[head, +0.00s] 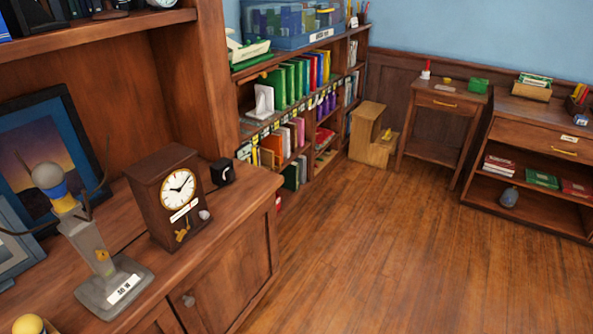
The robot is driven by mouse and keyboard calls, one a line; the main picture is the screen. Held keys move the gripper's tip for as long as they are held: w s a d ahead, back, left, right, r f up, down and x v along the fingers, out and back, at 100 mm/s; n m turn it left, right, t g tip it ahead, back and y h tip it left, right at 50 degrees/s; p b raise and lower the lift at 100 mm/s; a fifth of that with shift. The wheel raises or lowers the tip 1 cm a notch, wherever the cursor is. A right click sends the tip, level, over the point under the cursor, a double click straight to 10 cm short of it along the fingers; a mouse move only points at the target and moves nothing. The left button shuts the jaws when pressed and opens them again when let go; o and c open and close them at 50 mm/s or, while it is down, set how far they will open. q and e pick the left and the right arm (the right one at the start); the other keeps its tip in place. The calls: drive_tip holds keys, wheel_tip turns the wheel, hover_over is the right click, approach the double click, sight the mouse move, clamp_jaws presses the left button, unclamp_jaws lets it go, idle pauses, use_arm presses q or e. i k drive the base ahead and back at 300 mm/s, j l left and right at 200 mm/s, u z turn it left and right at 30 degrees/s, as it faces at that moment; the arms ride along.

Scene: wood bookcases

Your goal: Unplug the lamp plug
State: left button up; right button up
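No lamp plug, socket or power cord can be made out in the head view. A stand with a grey base, a clear column and a round grey top (92,245) is on the cabinet at the left; I cannot tell whether it is a lamp. Thin dark branch-like or wire-like pieces stick out around its top. A small black box with a white mark (222,172) sits right of the clock; I cannot tell what it is. Neither my left nor my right gripper is in view.
A wooden clock (172,197) stands on the cabinet top (235,205), with framed pictures (45,150) behind at left. A bookcase (318,128) runs along the wall. A small side table (445,105) and a low shelf unit (535,145) stand at right. The wooden floor (400,250) is clear.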

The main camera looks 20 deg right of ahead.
sight(230, 174)
drive_tip(key=z, duration=0.35)
drive_tip(key=i+l+u, duration=0.15)
drive_tip(key=u, duration=0.3)
drive_tip(key=i+l+u, duration=0.1)
drive_tip(key=l+u, duration=0.15)
drive_tip(key=u, duration=0.2)
drive_tip(key=i+l+u, duration=0.2)
drive_tip(key=l, duration=0.55)
drive_tip(key=i+l+u, duration=0.2)
drive_tip(key=l, duration=0.6)
drive_tip(key=l+u, duration=0.2)
drive_tip(key=l, duration=1.3)
drive_tip(key=i+l, duration=0.1)
drive_tip(key=l, duration=0.7)
